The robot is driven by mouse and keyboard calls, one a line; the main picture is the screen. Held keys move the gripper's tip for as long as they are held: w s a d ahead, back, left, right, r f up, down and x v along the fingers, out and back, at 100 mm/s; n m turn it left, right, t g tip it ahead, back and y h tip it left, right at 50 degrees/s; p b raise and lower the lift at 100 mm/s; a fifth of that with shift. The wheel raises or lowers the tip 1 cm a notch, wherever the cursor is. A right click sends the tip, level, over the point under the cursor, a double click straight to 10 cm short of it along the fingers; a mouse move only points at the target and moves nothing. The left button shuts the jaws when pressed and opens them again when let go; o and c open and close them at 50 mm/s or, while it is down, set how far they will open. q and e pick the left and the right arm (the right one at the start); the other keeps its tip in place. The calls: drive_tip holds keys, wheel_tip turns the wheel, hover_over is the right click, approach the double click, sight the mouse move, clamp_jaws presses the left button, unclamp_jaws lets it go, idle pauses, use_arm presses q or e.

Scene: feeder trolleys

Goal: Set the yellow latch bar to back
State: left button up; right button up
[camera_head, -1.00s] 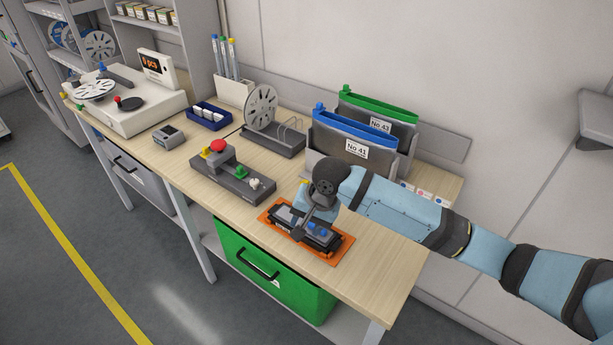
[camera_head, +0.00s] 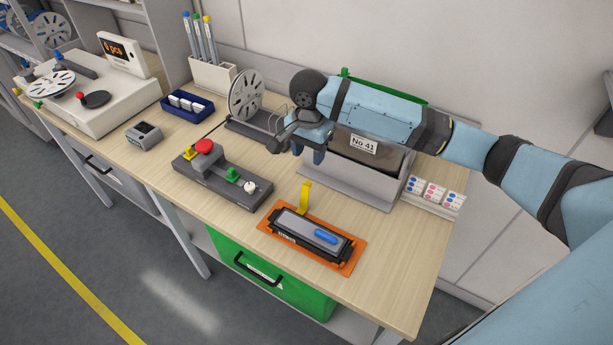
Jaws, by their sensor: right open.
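The yellow latch bar (camera_head: 305,198) stands up at the back edge of a black and grey device (camera_head: 312,233), near its left half. The device lies on an orange mat (camera_head: 347,269) near the front of the bench. A blue part (camera_head: 325,237) shows on the device's top. My right gripper (camera_head: 299,148) is open and empty, above the bench behind the device. It is apart from the yellow bar, up and behind it in the picture. My left gripper is out of view.
A control box (camera_head: 215,181) with a red button stands left of the device. A grey holder marked No 41 (camera_head: 340,179) is behind, partly hidden by my right arm. A reel on a rack (camera_head: 246,96) stands at the back. Bare bench lies right of the mat.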

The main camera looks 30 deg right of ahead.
sight(308, 182)
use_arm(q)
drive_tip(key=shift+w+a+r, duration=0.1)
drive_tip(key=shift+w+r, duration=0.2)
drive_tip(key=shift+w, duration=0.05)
use_arm(e)
wheel_tip(308, 182, down, 10)
drive_tip(key=shift+f, duration=0.1)
